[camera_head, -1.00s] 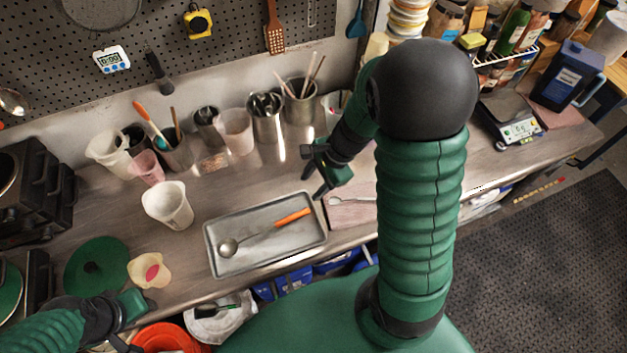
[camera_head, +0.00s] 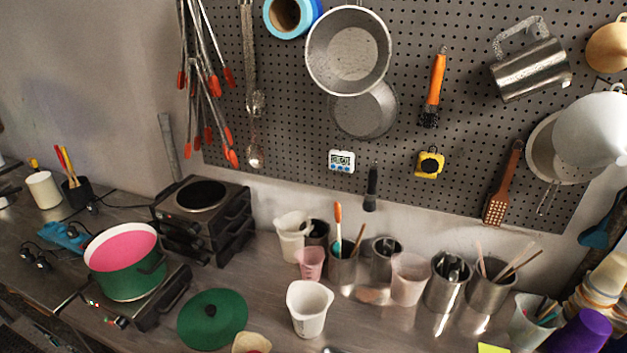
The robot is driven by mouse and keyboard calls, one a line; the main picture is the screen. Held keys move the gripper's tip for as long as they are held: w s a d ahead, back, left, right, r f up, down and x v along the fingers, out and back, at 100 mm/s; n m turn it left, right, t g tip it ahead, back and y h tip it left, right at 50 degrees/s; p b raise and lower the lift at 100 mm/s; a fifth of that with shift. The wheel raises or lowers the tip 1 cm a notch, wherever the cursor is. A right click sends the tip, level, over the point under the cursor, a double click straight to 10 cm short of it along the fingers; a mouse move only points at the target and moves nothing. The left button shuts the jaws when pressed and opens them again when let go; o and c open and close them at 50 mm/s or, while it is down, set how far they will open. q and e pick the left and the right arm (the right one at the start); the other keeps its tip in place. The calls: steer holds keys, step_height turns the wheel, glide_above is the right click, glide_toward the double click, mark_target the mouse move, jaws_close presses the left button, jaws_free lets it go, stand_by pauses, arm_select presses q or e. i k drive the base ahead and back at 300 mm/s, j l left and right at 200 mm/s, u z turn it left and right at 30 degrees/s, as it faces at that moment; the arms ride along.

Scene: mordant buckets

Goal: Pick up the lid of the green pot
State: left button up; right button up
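The green pot (camera_head: 126,275) stands on a hot plate at the left, uncovered, with pink contents showing inside. A round green lid (camera_head: 212,318) with a dark knob lies flat on the counter, to the right of the pot and apart from it. Neither of my grippers shows in the view now.
Stacked black burners (camera_head: 203,219) stand behind the pot and lid. A white beaker (camera_head: 309,309) is right of the lid, and a cream cup (camera_head: 252,343) is close to the lid's front right. Several metal containers of utensils (camera_head: 447,284) line the wall. Tools hang on the pegboard (camera_head: 300,125).

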mark_target(212, 313)
steer(key=u, duration=1.4)
